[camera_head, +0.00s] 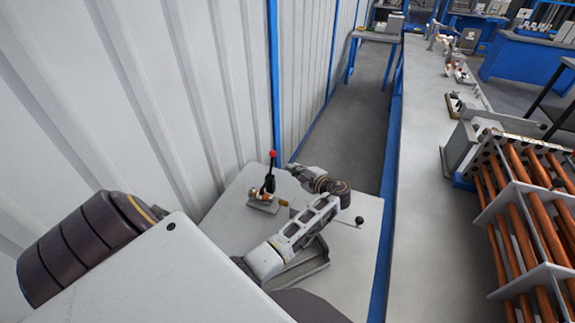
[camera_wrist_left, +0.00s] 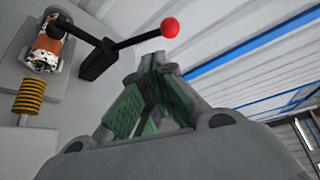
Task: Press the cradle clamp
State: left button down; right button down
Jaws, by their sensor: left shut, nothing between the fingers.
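The cradle clamp (camera_head: 268,185) stands on a pale tabletop by the corrugated wall. It has a black lever arm with a red ball (camera_head: 273,153) at its upright end. In the left wrist view the black clamp lever (camera_wrist_left: 105,52) reaches right to the red ball (camera_wrist_left: 169,27). A shiny, copper-coloured part (camera_wrist_left: 48,48) sits in the cradle, above a yellow coil (camera_wrist_left: 28,97). My left gripper (camera_head: 291,168) is shut and empty, just right of the clamp. Its green-padded fingers (camera_wrist_left: 158,62) point towards the lever and look apart from it. My right gripper is not in view.
The corrugated wall (camera_head: 160,90) rises close behind and left of the clamp. A rack of orange bars (camera_head: 525,200) fills the right side. The floor aisle (camera_head: 345,120) beyond the table is clear.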

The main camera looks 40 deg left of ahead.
pick_arm(q)
jog(key=shift+v, duration=1.75)
